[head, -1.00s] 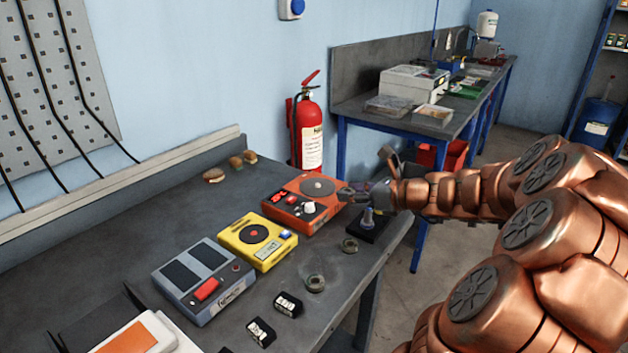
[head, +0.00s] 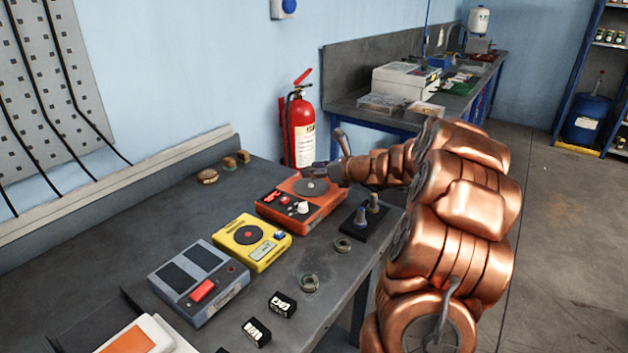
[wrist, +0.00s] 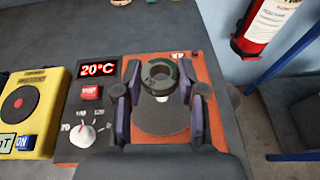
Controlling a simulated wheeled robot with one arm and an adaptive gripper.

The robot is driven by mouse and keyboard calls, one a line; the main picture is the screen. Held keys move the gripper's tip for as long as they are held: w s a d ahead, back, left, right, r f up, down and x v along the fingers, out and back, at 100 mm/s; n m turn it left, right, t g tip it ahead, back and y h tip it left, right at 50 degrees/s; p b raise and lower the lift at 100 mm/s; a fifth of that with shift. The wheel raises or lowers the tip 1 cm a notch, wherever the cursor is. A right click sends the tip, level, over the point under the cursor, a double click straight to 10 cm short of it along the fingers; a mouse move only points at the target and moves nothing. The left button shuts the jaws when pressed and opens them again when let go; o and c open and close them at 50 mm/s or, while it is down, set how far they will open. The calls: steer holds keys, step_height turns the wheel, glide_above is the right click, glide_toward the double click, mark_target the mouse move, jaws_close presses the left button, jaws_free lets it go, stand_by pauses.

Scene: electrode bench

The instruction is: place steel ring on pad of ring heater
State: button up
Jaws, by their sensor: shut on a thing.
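The ring heater is the orange box (head: 327,217) with a round grey pad (head: 311,188). In the wrist view the orange heater (wrist: 208,80) shows a lit "20°C" display and a dial, with its pad (wrist: 162,122) between my fingers. My gripper (head: 318,170) is over the heater's far side in the head view. In the wrist view my gripper (wrist: 160,74) is shut on a grey steel ring (wrist: 160,87), over the upper part of the pad. I cannot tell how far the ring is above the pad. In the head view the ring is hard to make out.
A yellow device (head: 251,241) and a grey-blue device (head: 198,282) stand left of the heater. A black stand with posts (head: 366,222) is on its right. Two loose rings (head: 342,244) (head: 309,283) lie in front. A fire extinguisher (head: 299,128) stands behind the bench.

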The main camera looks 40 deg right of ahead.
mark_target(315, 188)
steer(key=shift+w+f, duration=0.1)
steer(key=shift+f, duration=1.7)
steer(key=shift+f, duration=0.1)
steer(key=o, duration=1.2)
steer(key=shift+s+d+r, duration=0.1)
steer(key=shift+s+r, duration=0.1)
steer(key=shift+s, duration=0.05)
steer(key=b+v, duration=0.1)
steer(key=v, duration=1)
steer(key=shift+s+d, duration=0.1)
steer(key=shift+s, duration=0.15)
